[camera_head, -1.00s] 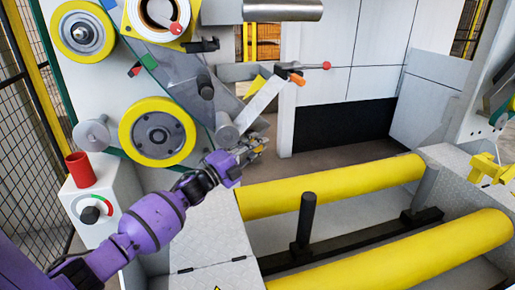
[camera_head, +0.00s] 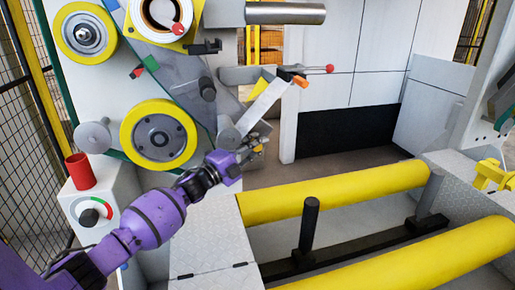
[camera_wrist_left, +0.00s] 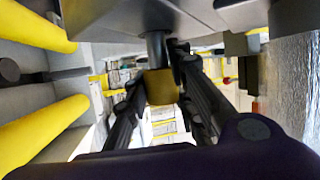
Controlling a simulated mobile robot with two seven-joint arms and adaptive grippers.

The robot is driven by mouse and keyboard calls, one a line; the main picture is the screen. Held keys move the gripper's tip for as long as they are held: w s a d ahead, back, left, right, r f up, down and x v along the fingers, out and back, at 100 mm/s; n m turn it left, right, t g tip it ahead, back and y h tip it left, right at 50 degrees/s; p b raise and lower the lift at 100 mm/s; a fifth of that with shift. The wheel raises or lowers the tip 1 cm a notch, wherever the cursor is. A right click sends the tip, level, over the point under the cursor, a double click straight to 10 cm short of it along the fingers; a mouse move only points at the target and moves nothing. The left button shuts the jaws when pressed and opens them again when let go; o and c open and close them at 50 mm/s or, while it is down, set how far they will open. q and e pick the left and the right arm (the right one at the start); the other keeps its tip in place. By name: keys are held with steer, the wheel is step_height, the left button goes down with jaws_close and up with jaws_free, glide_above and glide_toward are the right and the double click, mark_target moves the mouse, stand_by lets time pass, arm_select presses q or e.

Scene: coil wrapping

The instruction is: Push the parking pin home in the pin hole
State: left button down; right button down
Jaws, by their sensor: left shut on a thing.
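My left gripper (camera_head: 254,150) reaches in from the left in the head view, its fingers just below the grey roller end beside the lower yellow-rimmed wheel. In the left wrist view its dark fingers (camera_wrist_left: 165,92) close on the parking pin, which has a yellow block-shaped part (camera_wrist_left: 161,87) and a dark round shaft. The shaft runs up to the underside of a grey metal part (camera_wrist_left: 150,14). The pin hole itself is hidden, and I cannot tell how deep the shaft sits. My right gripper is not in view.
The lower yellow-rimmed wheel (camera_head: 158,135) and a red-capped control box (camera_head: 80,171) are near my left arm. A slanted white arm (camera_head: 262,109) rises above the gripper. Two yellow rollers (camera_head: 335,192) with a dark post (camera_head: 309,222) between them lie to the right.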

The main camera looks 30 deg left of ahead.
arm_select(q)
steer(key=shift+w+a, duration=0.15)
steer(key=c, duration=1.4)
jaws_free()
steer(key=shift+r, duration=0.1)
steer(key=shift+a, duration=0.1)
steer(key=shift+s+a+f, duration=0.1)
steer(key=shift+s+f, duration=0.15)
steer(key=shift+s, duration=0.2)
steer(key=v, duration=1.1)
steer(key=shift+r, duration=0.2)
steer(key=shift+c, duration=0.3)
